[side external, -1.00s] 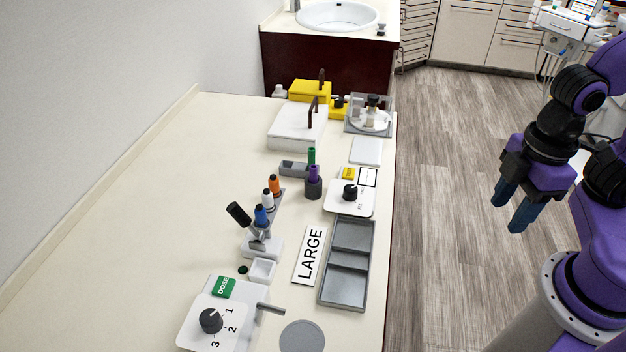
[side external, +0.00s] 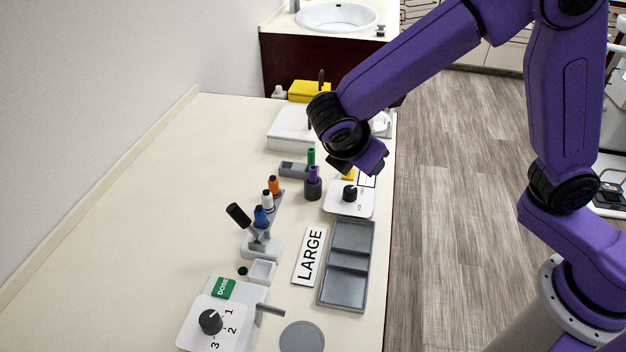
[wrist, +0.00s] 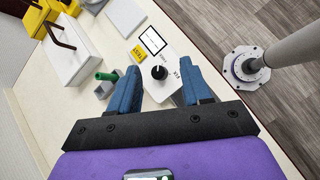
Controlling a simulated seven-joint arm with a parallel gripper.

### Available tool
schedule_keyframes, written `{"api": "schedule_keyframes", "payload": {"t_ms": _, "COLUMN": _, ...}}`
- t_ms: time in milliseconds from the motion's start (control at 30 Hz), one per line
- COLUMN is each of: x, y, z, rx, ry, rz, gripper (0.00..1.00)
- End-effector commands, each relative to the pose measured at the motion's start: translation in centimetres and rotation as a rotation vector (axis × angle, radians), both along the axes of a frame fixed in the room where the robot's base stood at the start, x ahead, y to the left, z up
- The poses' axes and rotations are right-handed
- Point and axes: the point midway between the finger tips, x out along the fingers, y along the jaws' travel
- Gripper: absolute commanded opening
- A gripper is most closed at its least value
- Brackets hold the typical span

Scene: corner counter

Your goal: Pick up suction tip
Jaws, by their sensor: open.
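No part is labelled as the suction tip, and I cannot tell which item it is. Candidates are a green tube (side external: 311,157) and a purple tube (side external: 313,173), upright beside a small grey block (side external: 293,169); the purple one stands in a dark round cup (side external: 312,188). In the wrist view the green tube (wrist: 106,76) shows left of my left finger; the purple tube is not visible there. My gripper (wrist: 160,80) is open and empty above the counter, its fingers either side of a black knob (wrist: 159,72). In the side view my wrist hides the fingers.
A white dial plate (side external: 340,204) lies under my gripper, with a yellow label (wrist: 138,54) near it. A white box (side external: 288,131) is behind. The left counter is clear.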

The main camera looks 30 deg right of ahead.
Motion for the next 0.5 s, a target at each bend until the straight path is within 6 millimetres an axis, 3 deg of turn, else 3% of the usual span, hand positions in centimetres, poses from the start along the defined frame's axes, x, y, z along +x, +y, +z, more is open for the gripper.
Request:
{"api": "schedule_keyframes", "payload": {"t_ms": 200, "x": 4.9, "y": 4.5, "z": -0.8, "rx": -0.258, "ry": -0.007, "rz": 0.128, "gripper": 0.48}}
{"api": "schedule_keyframes", "payload": {"t_ms": 500, "x": 8.2, "y": 8.0, "z": -1.5, "rx": -0.49, "ry": -0.009, "rz": 0.214, "gripper": 0.48}}
